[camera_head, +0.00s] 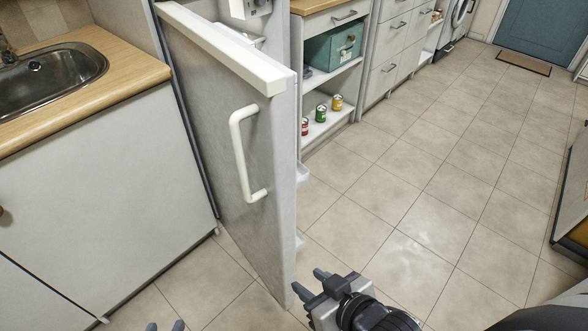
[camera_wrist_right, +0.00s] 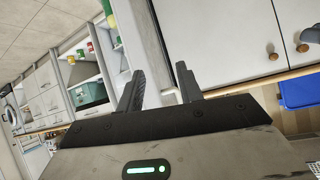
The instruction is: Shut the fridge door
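The fridge door (camera_head: 225,150) stands open in the head view, jutting out from the left-hand units into the room. Its white bar handle (camera_head: 238,155) is on the face turned towards the sink side. Shelves show behind its far edge. My right gripper (camera_head: 308,282) is open and empty, low beside the door's free edge; I cannot tell whether it touches. In the right wrist view its fingers (camera_wrist_right: 160,88) are apart, with a grey panel, apparently the door, beyond them. Only two separated fingertips of my left gripper (camera_head: 164,327) show at the bottom edge.
A sink counter (camera_head: 100,65) with a white cabinet is at left. Beyond the door, an open shelf holds several cans (camera_head: 321,113) and a green box (camera_head: 333,46). The tiled floor (camera_head: 410,200) right of the door is clear. Another open panel (camera_head: 574,190) stands at the right edge.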

